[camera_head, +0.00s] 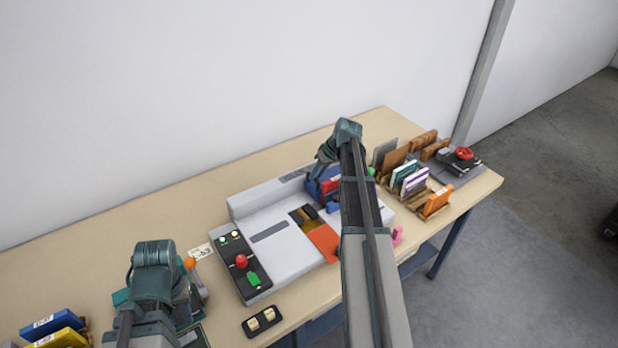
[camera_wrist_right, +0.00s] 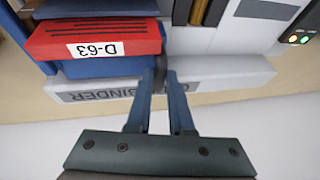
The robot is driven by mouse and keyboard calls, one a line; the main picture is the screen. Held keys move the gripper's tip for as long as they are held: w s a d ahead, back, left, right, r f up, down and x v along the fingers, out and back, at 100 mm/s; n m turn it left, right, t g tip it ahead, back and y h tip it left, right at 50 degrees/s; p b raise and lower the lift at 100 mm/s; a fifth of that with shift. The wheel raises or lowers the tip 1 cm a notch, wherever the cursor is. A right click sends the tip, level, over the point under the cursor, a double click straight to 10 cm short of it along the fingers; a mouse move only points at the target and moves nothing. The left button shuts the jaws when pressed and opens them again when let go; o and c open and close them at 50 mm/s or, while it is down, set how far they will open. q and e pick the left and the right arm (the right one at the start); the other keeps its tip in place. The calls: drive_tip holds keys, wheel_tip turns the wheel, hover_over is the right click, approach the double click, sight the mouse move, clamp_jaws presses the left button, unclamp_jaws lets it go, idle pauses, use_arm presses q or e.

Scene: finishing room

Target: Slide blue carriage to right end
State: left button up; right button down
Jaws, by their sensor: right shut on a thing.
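The blue carriage (camera_head: 312,188) sits at the back right part of the grey binder machine (camera_head: 262,215), partly hidden by my right arm. It carries a red book or block labelled D-63, seen in the right wrist view (camera_wrist_right: 95,38); the carriage's blue side (camera_wrist_right: 95,82) shows below it there. My right gripper (camera_wrist_right: 162,75) is shut on a dark upright piece at the carriage's side, seen between the fingertips; in the head view the gripper (camera_head: 322,168) is at the carriage. My left gripper (camera_head: 180,285) is at the lower left, its fingers mostly hidden behind its wrist.
A control panel (camera_head: 239,262) with a red knob and green button is on the machine's left. An orange plate (camera_head: 323,243) is at its front. Wooden racks with cards (camera_head: 412,182) stand at the right. Blue and yellow boxes (camera_head: 55,325) lie at lower left.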

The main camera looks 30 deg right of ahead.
drive_tip(key=shift+d, duration=0.55)
drive_tip(key=c, duration=0.8)
unclamp_jaws()
drive_tip(key=shift+d, duration=0.1)
drive_tip(key=shift+s+r+p, duration=0.15)
drive_tip(key=shift+r+p, duration=0.35)
drive_tip(key=shift+p, duration=0.05)
drive_tip(key=p+v, duration=1.1)
drive_tip(key=v, duration=0.1)
drive_tip(key=shift+s+r, duration=0.2)
drive_tip(key=shift+r, duration=0.1)
